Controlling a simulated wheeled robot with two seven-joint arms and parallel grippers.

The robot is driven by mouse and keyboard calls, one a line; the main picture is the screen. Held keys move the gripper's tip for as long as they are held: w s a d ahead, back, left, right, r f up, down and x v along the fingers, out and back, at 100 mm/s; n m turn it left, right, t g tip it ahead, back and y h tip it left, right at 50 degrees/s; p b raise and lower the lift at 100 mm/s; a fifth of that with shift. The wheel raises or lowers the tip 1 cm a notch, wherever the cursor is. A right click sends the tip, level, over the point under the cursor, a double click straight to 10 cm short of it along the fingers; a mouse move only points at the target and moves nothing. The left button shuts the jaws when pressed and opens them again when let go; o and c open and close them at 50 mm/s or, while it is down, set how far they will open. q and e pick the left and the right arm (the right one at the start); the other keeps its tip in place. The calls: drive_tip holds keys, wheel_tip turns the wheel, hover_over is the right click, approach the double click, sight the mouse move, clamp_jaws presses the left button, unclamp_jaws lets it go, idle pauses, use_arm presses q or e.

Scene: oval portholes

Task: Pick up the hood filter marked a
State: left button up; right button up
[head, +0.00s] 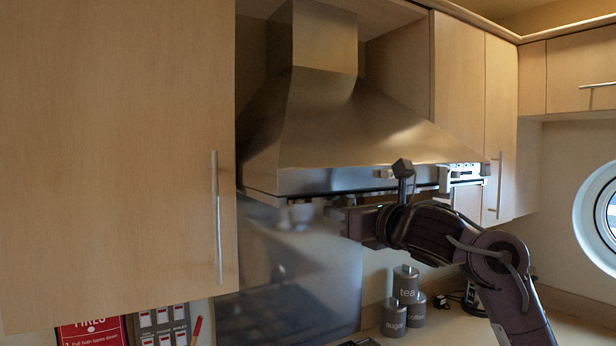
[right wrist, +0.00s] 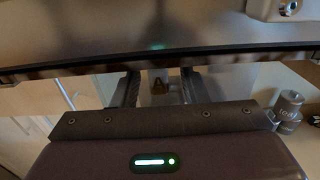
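The range hood (head: 350,130) is a brushed metal canopy between wooden cabinets. My right gripper (head: 335,212) is just below its front lower edge, pointing left under it. In the right wrist view the two fingers (right wrist: 160,82) stand apart, their tips close under the dark hood edge (right wrist: 230,59). A small brown and pale thing shows in the gap between them; I cannot tell what it is or whether they touch it. I cannot make out any hood filter or a letter a; the hood's underside is hidden in the head view. My left gripper is not in view.
A tall cabinet door with a handle (head: 217,215) stands left of the hood. Grey canisters, one marked tea (head: 407,280), stand on the counter below my right arm. A metal splashback (head: 300,270) is behind. A round porthole (head: 597,220) is at the right.

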drive_tip(key=shift+x, duration=0.85)
drive_tip(key=shift+s, duration=0.15)
clamp_jaws()
drive_tip(key=shift+d+r, duration=0.1)
drive_tip(key=shift+r, duration=0.05)
